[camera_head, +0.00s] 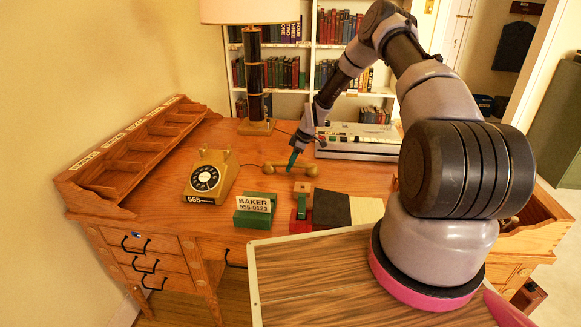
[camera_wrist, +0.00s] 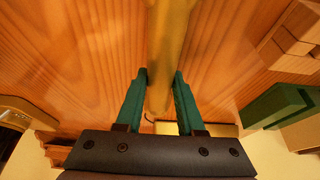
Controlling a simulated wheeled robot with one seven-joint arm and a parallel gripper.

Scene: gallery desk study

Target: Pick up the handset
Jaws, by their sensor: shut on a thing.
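The handset (camera_head: 273,166) is a mustard-yellow bar lying crosswise in the head view, off the telephone (camera_head: 205,178) and to its right. My gripper (camera_head: 292,160) comes down on the middle of the handset from above. In the wrist view the handset (camera_wrist: 170,30) runs lengthwise between the two teal fingers of my gripper (camera_wrist: 161,76), which are closed on its grip.
A green card holder reading BAKER (camera_head: 254,207) and a red-and-green block (camera_head: 302,206) stand in front on the wooden desk (camera_head: 165,222). A lamp (camera_head: 255,90) and a pale keyed device (camera_head: 355,141) stand behind. A wooden pigeonhole rack (camera_head: 130,150) lines the left edge.

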